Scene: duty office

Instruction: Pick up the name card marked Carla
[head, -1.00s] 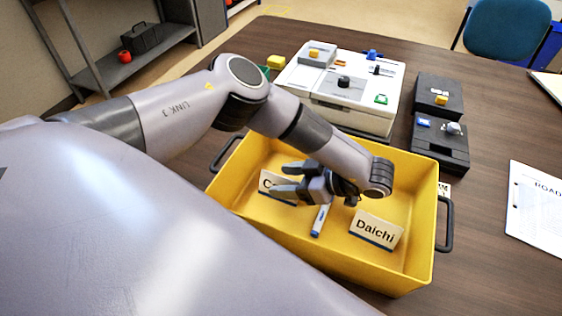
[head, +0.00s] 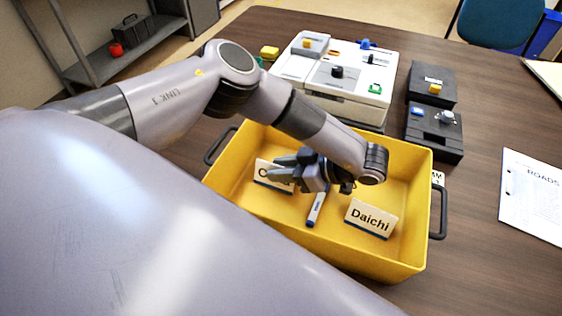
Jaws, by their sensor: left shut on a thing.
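A white name card (head: 262,171) stands in the left part of the yellow tray (head: 333,246) in the head view. Only its first letter, a "C", shows; my gripper hides the rest. My left gripper (head: 283,167) is down inside the tray with its fingers shut on this card at its right part. My right gripper is not in view.
A blue and white marker (head: 316,208) lies in the tray between the cards. A white device (head: 345,85) and black boxes (head: 433,132) stand behind the tray. A paper sheet (head: 532,195) lies at right. Tray walls surround my gripper.

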